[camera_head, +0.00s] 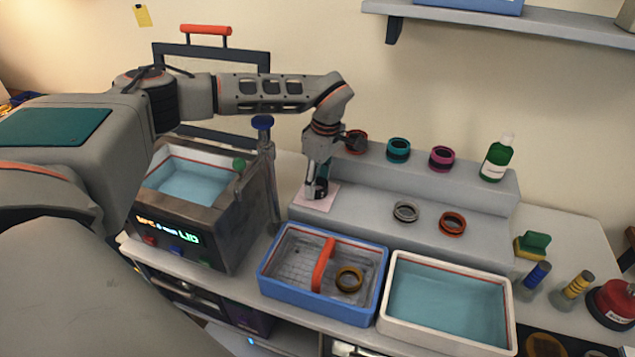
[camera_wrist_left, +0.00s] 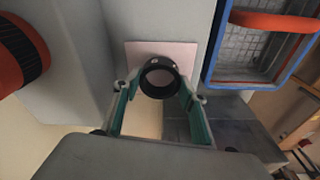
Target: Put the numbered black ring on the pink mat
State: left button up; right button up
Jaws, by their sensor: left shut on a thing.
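The black ring (camera_head: 321,189) is held in my left gripper (camera_head: 318,186), over the back part of the pink mat (camera_head: 312,203). In the left wrist view the ring (camera_wrist_left: 158,62) sits between the two teal-padded fingers of the left gripper (camera_wrist_left: 158,90), its opening facing the camera. Small light marks show on its dark rim, too small to read. The pink mat (camera_wrist_left: 188,50) shows behind the ring there. I cannot tell whether the ring touches the mat or is just above it. My right gripper is not in view.
The mat lies at the left end of a grey stepped stand (camera_head: 370,222) holding a silver ring (camera_head: 405,205), an orange ring (camera_head: 462,217) and other coloured rings above. In front are a blue-rimmed basket (camera_head: 310,308) and a white water tray (camera_head: 440,340). A water-filled machine (camera_head: 225,235) stands left.

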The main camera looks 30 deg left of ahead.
pick_arm(q)
jog(key=shift+f, duration=0.25)
jog(key=shift+f, duration=0.2)
jog(key=o, duration=1.1)
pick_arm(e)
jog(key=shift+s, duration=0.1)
pick_arm(q)
jog(key=r, duration=0.4)
jog(key=d+r, duration=0.1)
jog(key=r, duration=0.3)
jog(key=r+b, duration=0.1)
jog(key=r, duration=0.3)
jog(key=shift+d+r, duration=0.15)
jog(key=shift+d, duration=0.05)
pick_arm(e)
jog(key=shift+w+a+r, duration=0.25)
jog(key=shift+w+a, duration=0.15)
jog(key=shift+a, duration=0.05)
